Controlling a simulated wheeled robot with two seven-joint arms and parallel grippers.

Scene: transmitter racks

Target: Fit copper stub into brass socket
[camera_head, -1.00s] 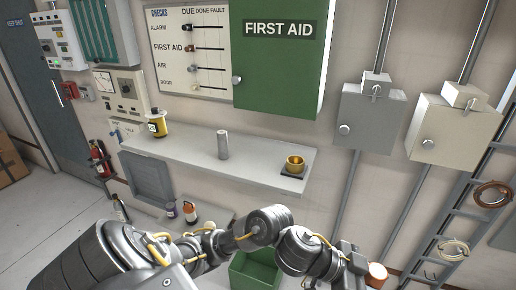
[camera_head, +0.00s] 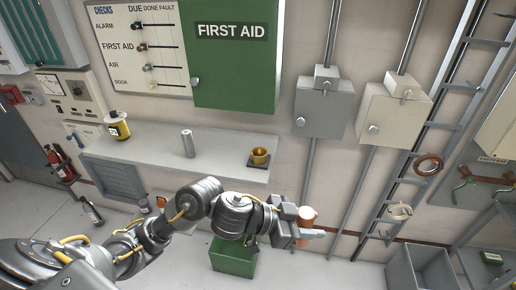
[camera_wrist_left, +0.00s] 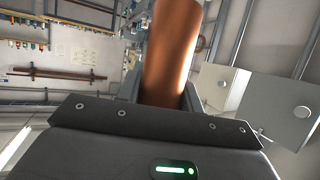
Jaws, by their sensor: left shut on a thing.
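The copper stub (camera_head: 307,214) is in my left gripper (camera_head: 305,232), which is shut on it. In the left wrist view the copper stub (camera_wrist_left: 170,55) rises from between the fingers as a plain copper-coloured cylinder. The brass socket (camera_head: 260,156) is a gold cup on a dark base at the right end of the grey shelf. My left gripper is to the right of the socket and lower in the head view, clearly apart from it. My right gripper is not in view.
The grey shelf (camera_head: 150,152) also bears a grey cylinder (camera_head: 187,143) and a yellow-and-black container (camera_head: 117,126). A green bin (camera_head: 232,258) stands on the floor below. Grey wall boxes (camera_head: 324,107) and a ladder (camera_head: 440,125) are to the right.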

